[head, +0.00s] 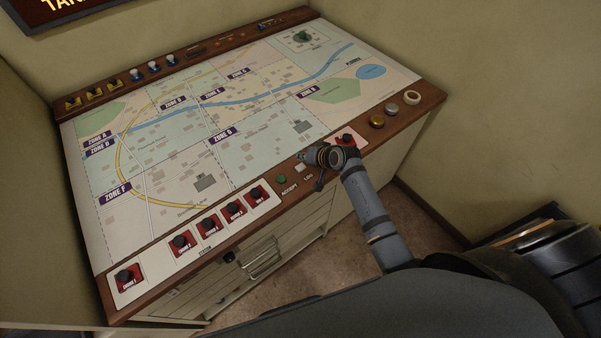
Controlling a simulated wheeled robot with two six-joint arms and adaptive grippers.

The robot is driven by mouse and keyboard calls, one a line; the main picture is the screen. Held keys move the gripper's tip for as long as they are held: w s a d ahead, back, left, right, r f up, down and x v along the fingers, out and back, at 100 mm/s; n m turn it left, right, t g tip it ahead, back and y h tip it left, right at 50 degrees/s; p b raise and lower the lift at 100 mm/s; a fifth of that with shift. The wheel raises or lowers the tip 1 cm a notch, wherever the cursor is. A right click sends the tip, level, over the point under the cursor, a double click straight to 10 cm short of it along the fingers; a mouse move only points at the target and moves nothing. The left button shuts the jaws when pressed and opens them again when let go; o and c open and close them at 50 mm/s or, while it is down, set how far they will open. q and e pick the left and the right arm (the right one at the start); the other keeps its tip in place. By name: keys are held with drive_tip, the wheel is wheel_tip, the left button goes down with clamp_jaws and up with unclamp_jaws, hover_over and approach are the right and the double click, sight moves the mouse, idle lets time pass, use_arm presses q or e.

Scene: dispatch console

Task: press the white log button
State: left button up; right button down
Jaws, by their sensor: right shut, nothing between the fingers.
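The white log button (299,168) is a small pale square on the front wooden strip of the console, beside the printed word LOG. The green accept button (282,179) lies just left of it. My left gripper is not in view.
The console (70,180) has a map top with a wooden rim. Several black knobs on red plates, such as one (129,276) at the left, line the front. A gold button (377,121), a silver button (392,109) and a white ring (412,98) sit at the right. Drawers are below.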

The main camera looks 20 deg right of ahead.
sight(302, 168)
wheel_tip(302, 168, down, 2)
drive_tip(key=shift+f+b, duration=0.1)
drive_tip(key=shift+b, duration=0.3)
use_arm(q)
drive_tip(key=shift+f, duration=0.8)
use_arm(e)
drive_tip(key=shift+f, duration=0.1)
drive_tip(key=shift+f, duration=0.1)
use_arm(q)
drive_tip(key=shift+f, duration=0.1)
use_arm(e)
drive_tip(key=shift+f, duration=0.3)
use_arm(q)
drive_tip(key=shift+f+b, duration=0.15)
drive_tip(key=shift+b, duration=0.15)
use_arm(e)
drive_tip(key=shift+f, duration=0.4)
idle(0.5)
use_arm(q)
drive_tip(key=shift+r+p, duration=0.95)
use_arm(e)
drive_tip(key=shift+r, duration=0.8)
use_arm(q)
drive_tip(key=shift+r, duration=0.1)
use_arm(e)
drive_tip(key=shift+r, duration=0.15)
